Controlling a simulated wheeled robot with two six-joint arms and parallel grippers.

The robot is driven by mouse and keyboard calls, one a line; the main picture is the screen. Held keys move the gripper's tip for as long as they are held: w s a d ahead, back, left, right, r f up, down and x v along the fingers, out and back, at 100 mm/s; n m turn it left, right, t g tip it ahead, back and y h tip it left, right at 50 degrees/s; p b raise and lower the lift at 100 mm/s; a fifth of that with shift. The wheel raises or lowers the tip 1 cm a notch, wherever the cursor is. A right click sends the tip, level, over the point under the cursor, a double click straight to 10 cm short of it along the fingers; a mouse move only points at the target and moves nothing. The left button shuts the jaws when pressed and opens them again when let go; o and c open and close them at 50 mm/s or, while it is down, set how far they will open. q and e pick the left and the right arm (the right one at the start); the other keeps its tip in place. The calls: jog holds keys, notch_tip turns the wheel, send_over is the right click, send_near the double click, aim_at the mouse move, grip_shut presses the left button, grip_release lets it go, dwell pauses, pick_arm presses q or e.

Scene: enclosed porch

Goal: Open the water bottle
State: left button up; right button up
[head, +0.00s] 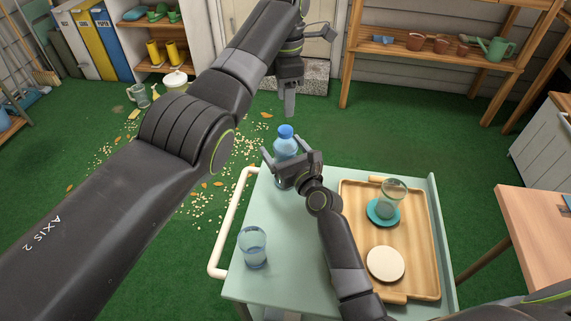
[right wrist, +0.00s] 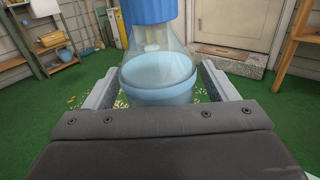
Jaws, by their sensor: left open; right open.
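The water bottle (head: 285,145) is clear with a blue cap (head: 286,131) and stands upright at the far end of the pale green cart top. My right gripper (head: 291,154) is open, with a finger on either side of the bottle. In the right wrist view the bottle (right wrist: 158,75) rises between the two fingers (right wrist: 158,85), its cap (right wrist: 148,10) cut off by the top edge. Whether the fingers touch it is unclear. My left gripper (head: 289,105) points down above and beyond the bottle, apart from the cap; its jaws appear nearly edge-on.
A glass (head: 253,248) stands at the cart's front left. A wooden tray (head: 351,215) on the right holds a glass (head: 392,195) on a teal coaster (head: 383,212) and a round white coaster (head: 385,264). A cream rail (head: 228,222) edges the cart (head: 292,230).

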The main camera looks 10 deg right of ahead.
jog(key=shift+w+a, duration=0.1)
jog(key=shift+w, duration=0.25)
jog(key=shift+c, duration=0.5)
